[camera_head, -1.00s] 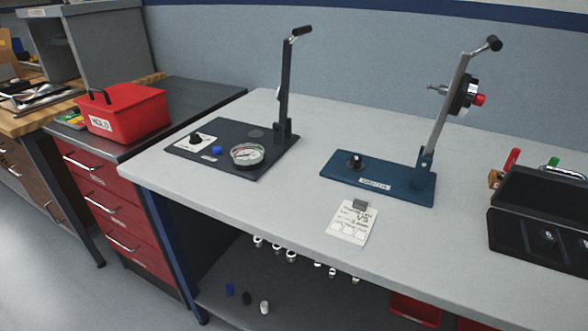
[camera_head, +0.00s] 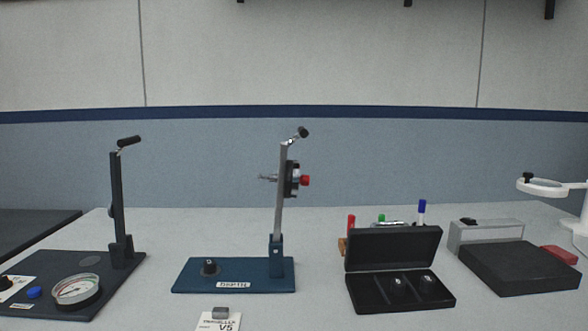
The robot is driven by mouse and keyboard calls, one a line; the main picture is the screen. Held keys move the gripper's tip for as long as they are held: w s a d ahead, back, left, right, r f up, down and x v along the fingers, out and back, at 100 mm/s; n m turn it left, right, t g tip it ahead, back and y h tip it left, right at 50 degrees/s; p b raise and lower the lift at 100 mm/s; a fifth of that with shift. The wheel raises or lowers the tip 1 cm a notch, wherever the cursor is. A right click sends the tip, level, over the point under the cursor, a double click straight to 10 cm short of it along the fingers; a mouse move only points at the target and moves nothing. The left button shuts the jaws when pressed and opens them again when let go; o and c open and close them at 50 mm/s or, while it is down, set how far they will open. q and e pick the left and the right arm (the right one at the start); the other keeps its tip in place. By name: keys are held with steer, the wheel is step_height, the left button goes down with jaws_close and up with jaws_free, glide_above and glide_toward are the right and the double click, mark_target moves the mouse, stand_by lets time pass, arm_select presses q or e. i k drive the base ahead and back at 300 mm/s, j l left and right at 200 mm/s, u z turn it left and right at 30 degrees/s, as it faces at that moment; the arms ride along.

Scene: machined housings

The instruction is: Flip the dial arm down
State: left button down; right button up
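The fixture with a dial has a blue base plate (camera_head: 245,283) with a label that seems to read "DEPTH". Its grey arm (camera_head: 280,200) stands nearly upright from a hinge block (camera_head: 276,260), with a dark handle (camera_head: 303,132) at the top. A round dial (camera_head: 291,179) with a red knob (camera_head: 305,181) is mounted on the arm. A second fixture has a dark base (camera_head: 115,285) with a gauge (camera_head: 76,290) and its own upright dark arm (camera_head: 117,195). Neither of my grippers is in view.
An open black case (camera_head: 393,250) with knobs inside stands right of the blue fixture. Markers (camera_head: 421,212) stand behind it. A dark flat block (camera_head: 520,268) and a white stand (camera_head: 550,187) are farther right. A white card (camera_head: 218,322) lies in front. Bench between fixtures is clear.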

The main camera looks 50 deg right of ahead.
mark_target(287, 179)
steer(key=z, duration=1.5)
